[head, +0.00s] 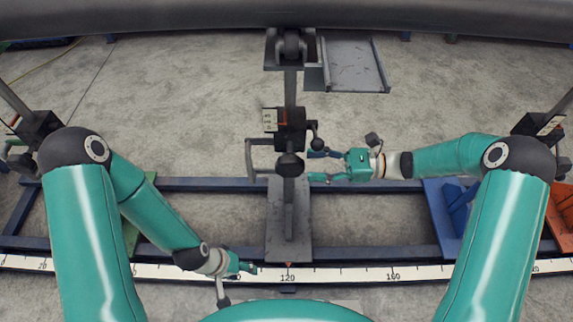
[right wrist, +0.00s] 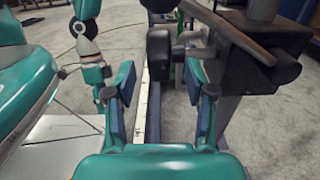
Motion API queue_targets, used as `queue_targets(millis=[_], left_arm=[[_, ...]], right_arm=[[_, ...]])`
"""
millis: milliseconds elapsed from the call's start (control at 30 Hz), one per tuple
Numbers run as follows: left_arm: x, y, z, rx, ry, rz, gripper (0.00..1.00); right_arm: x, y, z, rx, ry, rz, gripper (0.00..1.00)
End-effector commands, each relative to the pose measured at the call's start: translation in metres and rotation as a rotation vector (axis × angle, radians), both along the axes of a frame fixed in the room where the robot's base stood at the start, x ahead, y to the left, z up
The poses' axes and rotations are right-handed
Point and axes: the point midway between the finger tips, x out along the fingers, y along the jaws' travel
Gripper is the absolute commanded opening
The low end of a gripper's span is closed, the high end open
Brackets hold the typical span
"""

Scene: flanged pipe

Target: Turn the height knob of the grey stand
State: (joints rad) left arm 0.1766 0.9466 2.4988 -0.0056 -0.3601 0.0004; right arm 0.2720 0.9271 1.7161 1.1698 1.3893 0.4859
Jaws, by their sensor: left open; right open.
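The grey stand (head: 290,220) is upright in the middle of the head view, with a black clamp box (head: 290,128) on its post. A dark round knob (head: 290,166) sticks out at the front below the box. A dark knob (right wrist: 160,55) on a short shaft also shows in the right wrist view, ahead of the fingers. My right gripper (head: 318,165) is open just right of the post, fingers pointing left at it. In the right wrist view its two blue-padded fingers (right wrist: 160,95) are apart with nothing held. My left gripper (head: 254,268) is open and empty, low and left of the stand's foot.
A bent grey handle (head: 250,158) sticks out left of the box. The large pipe (head: 180,18) crosses the top. A blue rail frame (head: 370,185) and a ruler strip (head: 350,276) run across below. Other clamp stands (head: 38,128) are at both sides.

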Motion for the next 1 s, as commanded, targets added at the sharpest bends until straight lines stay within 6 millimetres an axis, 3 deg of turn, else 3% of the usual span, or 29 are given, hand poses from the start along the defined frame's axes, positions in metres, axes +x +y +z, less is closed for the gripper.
queue_targets(millis=[100,300,500,767,1000], left_arm=[[0.0,0.0,-0.005,0.0,0.0,0.0,0.54],[0.0,0.0,-0.008,0.0,0.0,0.0,0.54],[0.0,0.0,-0.009,0.0,0.0,0.0,0.54],[0.0,0.0,-0.009,0.0,0.0,0.0,0.54],[0.0,0.0,-0.009,0.0,0.0,0.0,0.54]], right_arm=[[-0.001,0.026,-0.001,0.0,0.001,0.004,0.54],[-0.001,0.055,-0.001,0.0,0.001,0.002,0.54],[0.0,0.066,-0.001,-0.001,0.002,0.001,0.54],[0.0,0.067,-0.001,-0.001,0.001,0.001,0.54],[0.0,0.067,-0.001,-0.001,0.001,0.002,0.16]])
